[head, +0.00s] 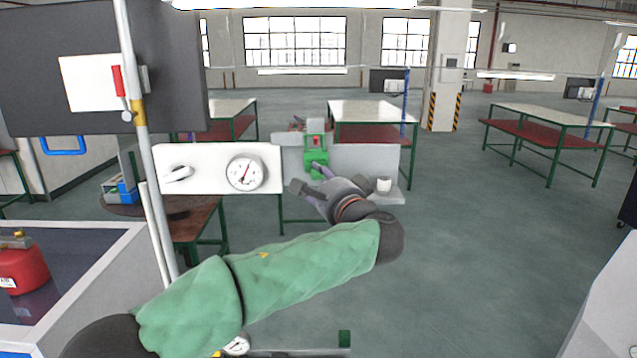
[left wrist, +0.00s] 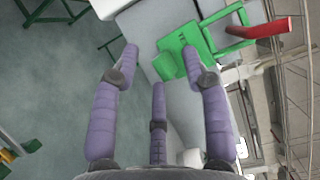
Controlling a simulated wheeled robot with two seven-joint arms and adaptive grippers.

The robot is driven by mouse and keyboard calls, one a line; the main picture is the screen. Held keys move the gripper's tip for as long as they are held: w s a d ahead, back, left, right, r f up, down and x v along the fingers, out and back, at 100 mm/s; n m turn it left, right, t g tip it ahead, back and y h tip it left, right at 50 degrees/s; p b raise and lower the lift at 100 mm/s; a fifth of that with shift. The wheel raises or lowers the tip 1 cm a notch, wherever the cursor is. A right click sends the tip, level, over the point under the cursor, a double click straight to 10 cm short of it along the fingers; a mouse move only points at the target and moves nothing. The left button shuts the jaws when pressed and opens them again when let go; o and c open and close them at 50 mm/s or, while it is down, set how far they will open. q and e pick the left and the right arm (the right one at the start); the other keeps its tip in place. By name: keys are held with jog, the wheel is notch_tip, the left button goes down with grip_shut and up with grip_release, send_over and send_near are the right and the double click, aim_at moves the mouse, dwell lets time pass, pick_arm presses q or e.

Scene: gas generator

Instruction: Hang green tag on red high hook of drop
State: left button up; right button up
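The green tag (head: 316,160) is at the grey board (head: 362,160), with a flat plate and an open frame at its top. The red hook (head: 317,141) shows inside that frame. In the left wrist view, the red hook (left wrist: 262,28) meets the frame of the green tag (left wrist: 180,43), and the tag appears to hang on it. My left gripper (head: 312,182) is just below the tag. In the left wrist view, the fingers of my left gripper (left wrist: 163,60) are spread apart. The right fingertip overlaps the tag; I cannot tell whether it touches. My right gripper is not in view.
A white panel (head: 213,169) with a gauge and a knob is left of the board. A white cup-like part (head: 384,185) is at the board's lower right. A pole (head: 140,120) stands at left. A red can (head: 18,270) is at far left.

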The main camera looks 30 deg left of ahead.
pick_arm(q)
jog(key=v, duration=1.2)
dwell(0.6)
